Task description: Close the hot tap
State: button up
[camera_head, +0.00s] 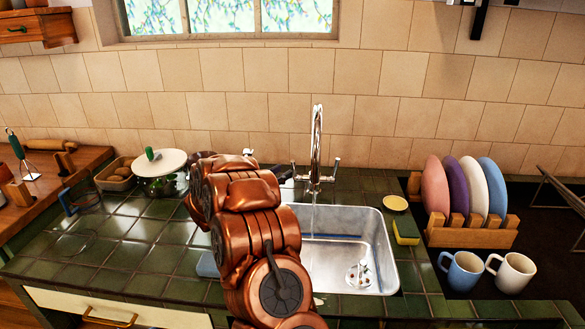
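A chrome tap (317,140) with a tall curved spout stands behind the sink (384,255). It has a small lever on the left (294,169) and one on the right (336,164). No hot or cold marking is readable. A thin pale stream seems to run below the spout into the basin. My copper arm rises from the bottom centre and covers the counter left of the sink. The end of my arm is mostly hidden behind its own links, with dark parts showing just left of the tap. Whether my fingers are open or touch a lever cannot be seen.
Right of the sink are a sponge (406,231), a small yellow dish (395,203), a wooden rack (470,234) with several plates, a blue mug (463,272) and a white mug (512,272). The green tiles at left are mostly free.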

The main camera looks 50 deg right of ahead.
aim_at(294, 170)
jog(key=shift+w+d+p, duration=0.15)
jog(key=shift+d+p, duration=0.15)
jog(key=shift+d, duration=1.4)
jog(key=shift+w+d+p, duration=0.15)
jog(key=shift+d+p, duration=0.1)
jog(key=shift+d, duration=1.45)
grip_shut()
